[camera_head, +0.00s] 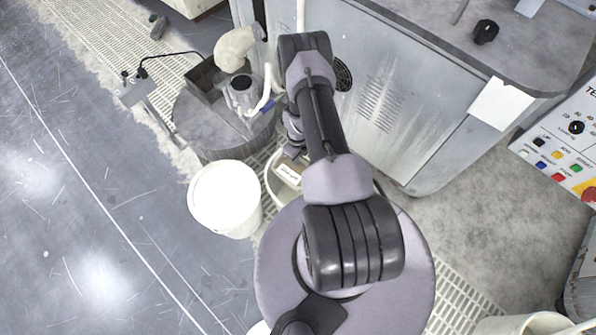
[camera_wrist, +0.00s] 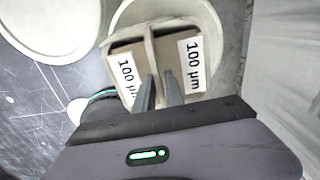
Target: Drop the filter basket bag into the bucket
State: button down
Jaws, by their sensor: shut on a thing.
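The filter basket bag (camera_wrist: 128,52) is a grey-brown, boxy bag with white "100 µm" labels and a pale strap across its middle. In the wrist view my gripper (camera_wrist: 160,78) is shut on this strap, its fingers above the bag. In the head view a white label of the bag (camera_head: 288,174) shows left of my arm, and part of the bucket (camera_head: 270,181) shows. My arm hides the rest.
A white, apparently lidded bucket (camera_head: 225,198) stands close on the left, also in the wrist view (camera_wrist: 50,22). Behind it is a round grey stand (camera_head: 190,120) with a metal jug (camera_head: 241,95). A grey machine cabinet (camera_head: 400,110) borders the right. Open floor lies left.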

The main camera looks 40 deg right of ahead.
notch_tip(320, 180, down, 3)
jog(key=shift+f+b, duration=0.1)
jog(key=shift+b, duration=0.7)
jog(key=c, duration=1.3)
grip_release()
jog(key=shift+c, duration=0.2)
notch_tip(320, 180, up, 18)
jog(key=p, duration=0.6)
jog(key=shift+f, duration=0.2)
